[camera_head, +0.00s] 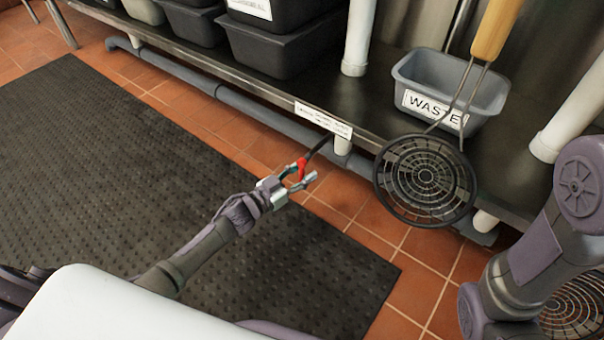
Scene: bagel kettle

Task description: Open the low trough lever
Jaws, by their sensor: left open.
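The low trough lever (302,167) has a red grip on a dark rod. The rod slopes down from under the front edge of the steel shelf, near a white label strip. My left gripper (300,174) reaches in from the lower left, low over the floor. Its jaws are open, with the red grip between or just in front of the fingers. I cannot tell whether the fingers touch it. My right arm shows at the right, but its gripper is out of view.
A steel shelf (390,125) on white legs holds a grey WASTE bin (415,75) and black tubs (270,45). A wood-handled skimmer (425,180) hangs right of the lever. A grey pipe (190,77) runs beneath. A black mat (130,170) covers tiled floor.

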